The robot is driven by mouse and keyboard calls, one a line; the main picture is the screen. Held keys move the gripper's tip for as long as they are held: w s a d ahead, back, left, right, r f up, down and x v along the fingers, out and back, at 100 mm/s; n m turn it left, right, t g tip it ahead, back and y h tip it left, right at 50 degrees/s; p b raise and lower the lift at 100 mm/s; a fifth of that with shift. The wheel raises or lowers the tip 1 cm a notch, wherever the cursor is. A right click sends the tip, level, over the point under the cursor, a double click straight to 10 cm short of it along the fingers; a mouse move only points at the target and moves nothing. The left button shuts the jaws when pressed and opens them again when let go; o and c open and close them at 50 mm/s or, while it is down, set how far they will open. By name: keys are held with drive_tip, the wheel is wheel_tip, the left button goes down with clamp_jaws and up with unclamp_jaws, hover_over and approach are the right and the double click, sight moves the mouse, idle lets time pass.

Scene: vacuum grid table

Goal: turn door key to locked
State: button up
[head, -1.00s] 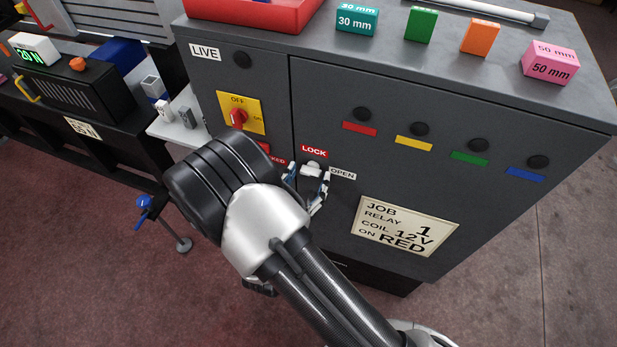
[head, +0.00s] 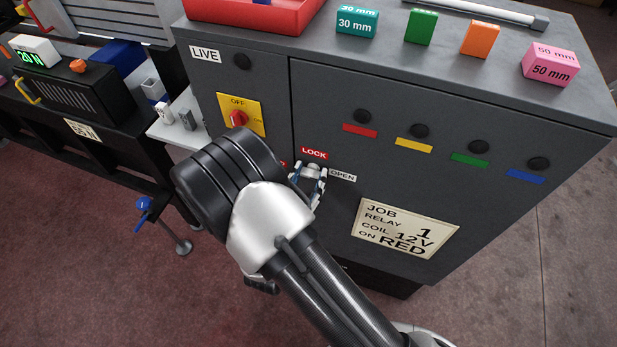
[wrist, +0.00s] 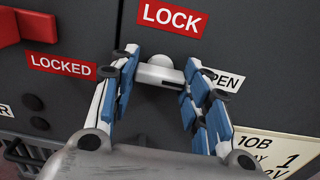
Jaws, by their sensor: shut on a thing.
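The door key (wrist: 160,74) is a pale grey turn-handle with a short crossbar on the dark cabinet door. In the wrist view its bar lies nearly level, tilted slightly down to the right, below the red LOCK label (wrist: 172,17). The white OPEN label (wrist: 226,81) is to its right, partly hidden by a finger. In the head view the key (head: 312,170) shows small between my fingers. My gripper (wrist: 161,62) has blue-padded fingers, one at each end of the bar, and is shut on the key. It also shows in the head view (head: 309,177).
A red switch on a yellow plate (head: 252,106) and a red LOCKED label (wrist: 62,66) are left of the key. A job card (head: 405,226) is at lower right. Coloured blocks and a red tray (head: 213,12) stand on the cabinet top. The floor in front is clear.

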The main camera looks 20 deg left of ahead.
drive_tip(key=shift+c, duration=0.6)
drive_tip(key=n+p, duration=0.1)
drive_tip(key=n, duration=0.2)
drive_tip(key=shift+r+p, duration=0.1)
drive_tip(key=shift+p, duration=0.3)
drive_tip(key=n+p, duration=0.2)
drive_tip(key=n, duration=0.3)
drive_tip(key=shift+n, duration=0.3)
drive_tip(key=n+p, duration=0.2)
drive_tip(key=n, duration=0.2)
drive_tip(key=shift+n, duration=0.3)
drive_tip(key=n+p, duration=0.1)
drive_tip(key=n, duration=0.3)
drive_tip(key=shift+n, duration=0.3)
